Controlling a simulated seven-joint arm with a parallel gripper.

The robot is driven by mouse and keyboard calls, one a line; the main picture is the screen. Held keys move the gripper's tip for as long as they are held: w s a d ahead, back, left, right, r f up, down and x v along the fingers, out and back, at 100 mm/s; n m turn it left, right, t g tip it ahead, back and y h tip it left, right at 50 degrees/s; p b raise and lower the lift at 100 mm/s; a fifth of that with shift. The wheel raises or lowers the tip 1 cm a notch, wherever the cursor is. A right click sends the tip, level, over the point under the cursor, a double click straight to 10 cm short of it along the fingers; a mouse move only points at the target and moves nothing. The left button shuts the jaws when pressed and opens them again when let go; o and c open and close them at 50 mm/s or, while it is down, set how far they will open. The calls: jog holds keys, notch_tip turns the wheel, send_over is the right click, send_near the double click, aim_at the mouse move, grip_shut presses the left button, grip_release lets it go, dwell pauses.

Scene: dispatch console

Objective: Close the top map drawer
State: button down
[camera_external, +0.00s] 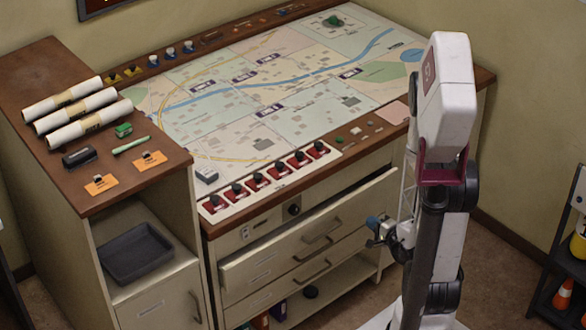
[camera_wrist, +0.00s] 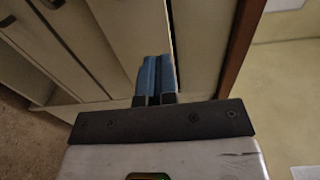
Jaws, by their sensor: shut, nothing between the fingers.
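The top map drawer (camera_external: 260,268) is in the cream cabinet under the map table in the external view. Its front stands out from the cabinet face, so it is partly open. Its dark bar handle (camera_external: 322,239) is on the front. My gripper (camera_external: 376,229) is shut and empty, with blue fingertips, near the right end of the drawer front. In the wrist view the closed blue fingers (camera_wrist: 155,76) point toward cream cabinet panels. I cannot tell whether they touch the drawer.
A second drawer with a handle (camera_external: 313,271) lies below, over an open shelf with a few objects. The brown table edge (camera_external: 240,224) overhangs above. A side cabinet (camera_external: 160,296) stands at left, and a dark rack (camera_external: 566,262) at right. Open floor lies in front.

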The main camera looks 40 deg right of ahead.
aim_at(345, 203)
jog(key=w, duration=1.1)
jog(key=shift+w, duration=0.1)
jog(key=shift+w+r, duration=0.1)
jog(key=shift+w, duration=2.5)
jog(key=s, duration=1.5)
